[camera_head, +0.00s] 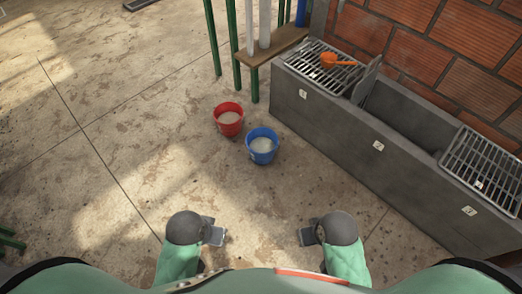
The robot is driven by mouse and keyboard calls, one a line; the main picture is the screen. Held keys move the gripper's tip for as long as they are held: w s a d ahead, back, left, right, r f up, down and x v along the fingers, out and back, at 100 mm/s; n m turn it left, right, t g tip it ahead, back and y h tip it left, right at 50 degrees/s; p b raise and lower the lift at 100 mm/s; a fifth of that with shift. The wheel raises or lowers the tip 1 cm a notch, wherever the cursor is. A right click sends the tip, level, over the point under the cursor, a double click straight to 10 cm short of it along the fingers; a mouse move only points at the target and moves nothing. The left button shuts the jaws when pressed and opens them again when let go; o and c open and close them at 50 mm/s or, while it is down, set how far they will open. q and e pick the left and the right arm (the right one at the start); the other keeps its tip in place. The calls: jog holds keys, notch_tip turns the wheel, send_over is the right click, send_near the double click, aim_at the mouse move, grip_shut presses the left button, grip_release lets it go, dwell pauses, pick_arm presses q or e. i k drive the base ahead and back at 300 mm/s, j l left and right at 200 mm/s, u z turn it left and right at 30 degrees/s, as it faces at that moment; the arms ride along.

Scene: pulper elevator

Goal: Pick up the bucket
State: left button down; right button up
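A red bucket (229,119) stands upright on the concrete floor, left of the grey trough. A blue bucket (262,146) stands upright just right of it and nearer to me. Both hold something pale. My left gripper (216,235) is low in the picture, nearer to me than both buckets and left of the blue one. My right gripper (307,237) is at about the same height in the picture, right of the blue bucket. Both grippers are clear of the buckets and no held object shows. How far their fingers are apart is unclear.
A long grey concrete trough (335,124) with metal grates runs along the brick wall (425,45) at right. An orange scoop (330,60) lies on its far grate. A wooden shelf on green legs (275,46) stands behind the buckets. The floor at left is open.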

aim_at(262, 142)
jog(key=i+l+u, duration=0.1)
jog(key=i+l, duration=0.2)
jog(key=i+l+u, duration=0.1)
jog(key=i+l, duration=0.2)
jog(key=l, duration=0.2)
jog(key=i+l, duration=0.25)
jog(key=l, duration=0.2)
jog(key=i+l+u, duration=0.15)
jog(key=i+l, duration=0.15)
jog(key=l, duration=0.1)
